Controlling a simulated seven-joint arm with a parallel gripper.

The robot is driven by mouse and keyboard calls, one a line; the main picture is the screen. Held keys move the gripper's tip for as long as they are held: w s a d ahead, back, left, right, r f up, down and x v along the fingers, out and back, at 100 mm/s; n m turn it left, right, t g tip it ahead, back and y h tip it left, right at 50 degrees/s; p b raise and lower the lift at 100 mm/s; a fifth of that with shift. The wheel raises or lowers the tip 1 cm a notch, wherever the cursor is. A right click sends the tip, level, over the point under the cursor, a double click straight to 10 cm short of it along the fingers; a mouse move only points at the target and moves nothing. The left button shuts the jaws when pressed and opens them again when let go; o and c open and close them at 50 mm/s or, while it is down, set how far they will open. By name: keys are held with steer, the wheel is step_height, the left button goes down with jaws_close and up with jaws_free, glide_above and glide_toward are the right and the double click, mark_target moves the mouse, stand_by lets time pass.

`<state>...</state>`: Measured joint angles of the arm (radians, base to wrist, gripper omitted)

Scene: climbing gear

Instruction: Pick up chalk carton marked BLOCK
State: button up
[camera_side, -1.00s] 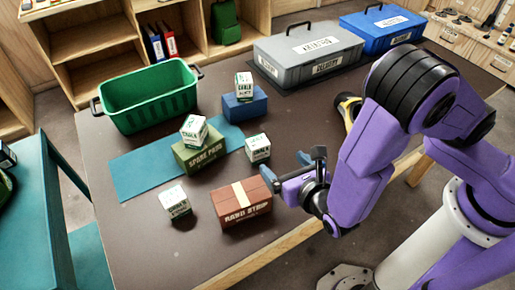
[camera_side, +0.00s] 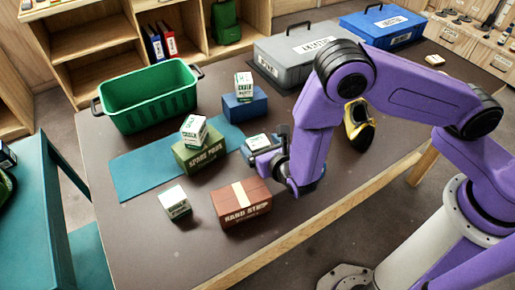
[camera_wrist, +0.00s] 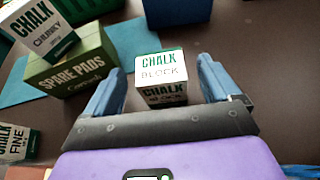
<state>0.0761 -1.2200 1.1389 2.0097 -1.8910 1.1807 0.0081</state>
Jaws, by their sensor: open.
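The chalk carton marked BLOCK (camera_wrist: 162,72) is a small white box with green lettering, standing on the dark table in the wrist view. It also shows in the side view (camera_side: 257,142), partly covered by my gripper. My gripper (camera_wrist: 160,85) is open, with its two blue fingers on either side of the carton. It also shows in the side view (camera_side: 262,155). Gaps show between the fingers and the carton in the wrist view. The carton stands upright and is not gripped.
A chalk carton marked CHUNKY (camera_wrist: 38,28) sits on the green SPARE PADS box (camera_wrist: 72,62). A FINE chalk carton (camera_wrist: 15,142) is at left. Another carton (camera_side: 243,86) sits on a blue box (camera_side: 246,107). The brown HAND STRIP box (camera_side: 241,203) is close by. A green crate (camera_side: 150,100) stands behind.

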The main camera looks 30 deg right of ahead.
mark_target(255, 140)
steer(key=shift+x, duration=2.3)
steer(key=c, duration=1.1)
steer(key=shift+r, duration=0.1)
